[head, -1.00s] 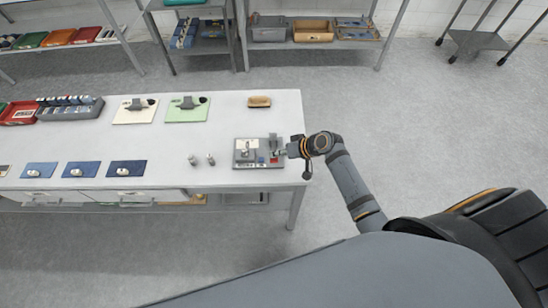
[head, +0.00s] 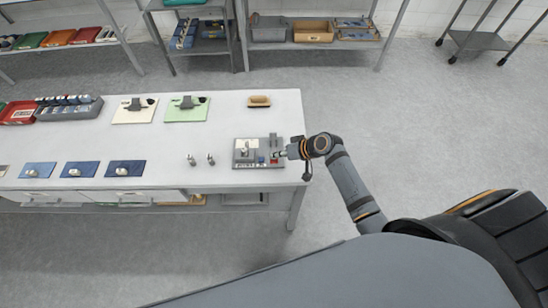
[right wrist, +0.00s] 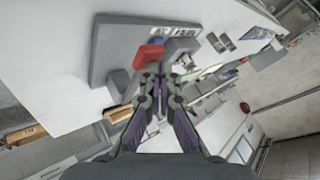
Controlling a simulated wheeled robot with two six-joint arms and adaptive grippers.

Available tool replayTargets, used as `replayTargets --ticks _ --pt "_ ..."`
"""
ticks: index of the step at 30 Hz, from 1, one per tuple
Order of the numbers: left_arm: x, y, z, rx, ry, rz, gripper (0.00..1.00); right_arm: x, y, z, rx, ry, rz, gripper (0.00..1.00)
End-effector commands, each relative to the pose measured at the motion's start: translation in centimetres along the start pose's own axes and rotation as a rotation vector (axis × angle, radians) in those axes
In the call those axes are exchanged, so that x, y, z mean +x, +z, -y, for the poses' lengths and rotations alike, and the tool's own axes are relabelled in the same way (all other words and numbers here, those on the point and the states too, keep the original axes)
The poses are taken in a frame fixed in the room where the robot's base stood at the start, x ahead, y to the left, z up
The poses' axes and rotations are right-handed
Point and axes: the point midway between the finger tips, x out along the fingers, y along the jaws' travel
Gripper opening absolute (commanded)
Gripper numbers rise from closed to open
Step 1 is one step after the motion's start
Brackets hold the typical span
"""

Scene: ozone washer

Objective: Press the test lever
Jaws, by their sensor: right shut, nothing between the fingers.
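A grey test unit (head: 242,161) lies flat at the right end of the white table, with small raised parts and a red piece on it. In the right wrist view the unit (right wrist: 104,50) shows close up, with a red lever-like part (right wrist: 149,54) and a blue part (right wrist: 157,43) behind it. My right gripper (head: 280,154) is at the unit's right side, shut and empty. In the wrist view its fingertips (right wrist: 161,76) are just below the red part; I cannot tell whether they touch it. My left gripper is not in view.
Two small metal pieces (head: 201,160) stand left of the unit. A wooden brush (head: 259,101) lies behind it. A green board (head: 187,108), a cream board (head: 134,110) and several blue pads (head: 127,168) lie farther left. The table (head: 225,120) is bare between them.

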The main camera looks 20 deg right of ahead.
Motion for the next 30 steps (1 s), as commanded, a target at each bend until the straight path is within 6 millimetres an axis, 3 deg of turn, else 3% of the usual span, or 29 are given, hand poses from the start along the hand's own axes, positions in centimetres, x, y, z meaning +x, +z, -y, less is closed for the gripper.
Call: replayTargets --ticks 30 --pt "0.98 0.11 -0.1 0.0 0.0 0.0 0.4 0.93 0.77 -0.69 0.001 0.0 0.003 0.0"
